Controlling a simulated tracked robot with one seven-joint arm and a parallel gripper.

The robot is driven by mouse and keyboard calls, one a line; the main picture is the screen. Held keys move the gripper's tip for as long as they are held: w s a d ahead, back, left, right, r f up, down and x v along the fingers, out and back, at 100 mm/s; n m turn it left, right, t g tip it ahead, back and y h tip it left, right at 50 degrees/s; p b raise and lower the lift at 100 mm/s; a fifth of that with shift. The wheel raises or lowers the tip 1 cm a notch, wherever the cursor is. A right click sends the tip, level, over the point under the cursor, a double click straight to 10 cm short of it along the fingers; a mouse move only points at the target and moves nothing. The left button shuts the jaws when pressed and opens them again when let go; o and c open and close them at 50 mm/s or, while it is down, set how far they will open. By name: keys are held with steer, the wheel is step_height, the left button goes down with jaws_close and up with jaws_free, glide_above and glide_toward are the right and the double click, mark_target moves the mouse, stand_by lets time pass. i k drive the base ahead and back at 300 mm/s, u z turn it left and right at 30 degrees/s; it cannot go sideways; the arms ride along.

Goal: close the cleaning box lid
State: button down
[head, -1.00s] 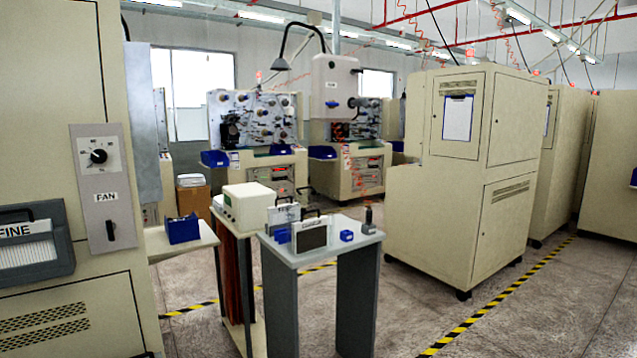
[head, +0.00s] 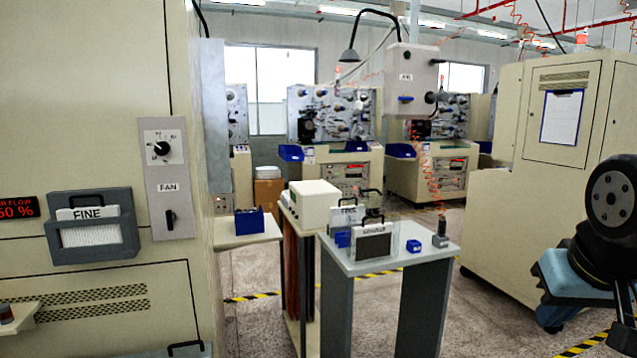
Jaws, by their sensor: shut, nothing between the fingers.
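A large cream cabinet (head: 85,95) with a FAN switch panel (head: 167,180) fills the left of the head view. I cannot tell whether it is the cleaning box, and no raised lid shows clearly. At the bottom edge, the top of a grey-blue piece with a black handle (head: 185,345) shows; the rest is cut off, so I cannot tell what it is. Part of my arm, black and blue, shows at the right edge. My gripper's fingers are not visible.
A grey holder (head: 92,245) with a FINE filter is on the cabinet front. A small cream ledge (head: 30,314) juts in at lower left. A grey table (head: 440,250) with filters and small items stands mid-view. Yellow-black floor tape (head: 595,338) runs at lower right.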

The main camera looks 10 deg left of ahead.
mark_target(372, 190)
steer(key=u, duration=0.6)
steer(key=i, duration=1.6)
steer(key=u, duration=0.3)
